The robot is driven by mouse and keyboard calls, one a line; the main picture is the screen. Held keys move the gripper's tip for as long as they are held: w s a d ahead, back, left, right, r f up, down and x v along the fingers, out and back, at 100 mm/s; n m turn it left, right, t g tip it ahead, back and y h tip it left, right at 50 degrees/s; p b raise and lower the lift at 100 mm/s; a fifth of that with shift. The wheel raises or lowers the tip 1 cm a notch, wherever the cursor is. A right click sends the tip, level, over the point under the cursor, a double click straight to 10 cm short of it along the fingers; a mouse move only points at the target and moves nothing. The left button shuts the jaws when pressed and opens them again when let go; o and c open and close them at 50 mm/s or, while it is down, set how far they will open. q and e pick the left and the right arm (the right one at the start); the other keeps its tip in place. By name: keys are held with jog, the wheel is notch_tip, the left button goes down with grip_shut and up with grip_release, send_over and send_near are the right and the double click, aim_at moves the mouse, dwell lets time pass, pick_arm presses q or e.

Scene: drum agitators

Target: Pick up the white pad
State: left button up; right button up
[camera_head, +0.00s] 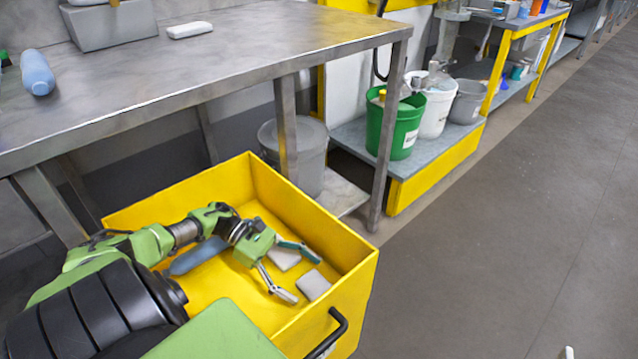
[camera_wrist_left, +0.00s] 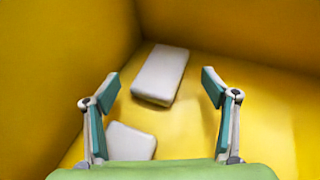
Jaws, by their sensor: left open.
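Two white pads lie on the floor of a yellow bin (camera_head: 322,322). In the head view one pad (camera_head: 313,285) lies by the bin's near right wall, and the other pad (camera_head: 284,259) lies just behind it, partly covered by my gripper. My left gripper (camera_head: 305,279) is inside the bin, open and empty, above the pads. In the left wrist view my left gripper (camera_wrist_left: 160,83) has its fingers spread. One pad (camera_wrist_left: 160,74) lies ahead between the fingertips; the other pad (camera_wrist_left: 130,142) is closer, at lower left, partly hidden by the gripper. My right gripper is not clearly seen.
A blue bottle (camera_head: 197,256) lies in the bin beneath my left arm. The bin's walls surround the gripper. A metal table (camera_head: 150,75) stands behind, holding another white block (camera_head: 189,29) and a blue bottle (camera_head: 37,72). Floor at right is clear.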

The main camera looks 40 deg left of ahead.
aim_at(319, 288)
pick_arm(q)
jog(key=x, duration=0.3)
jog(key=shift+d, duration=0.25)
jog(key=c, duration=1.1)
jog(key=shift+c, duration=0.4)
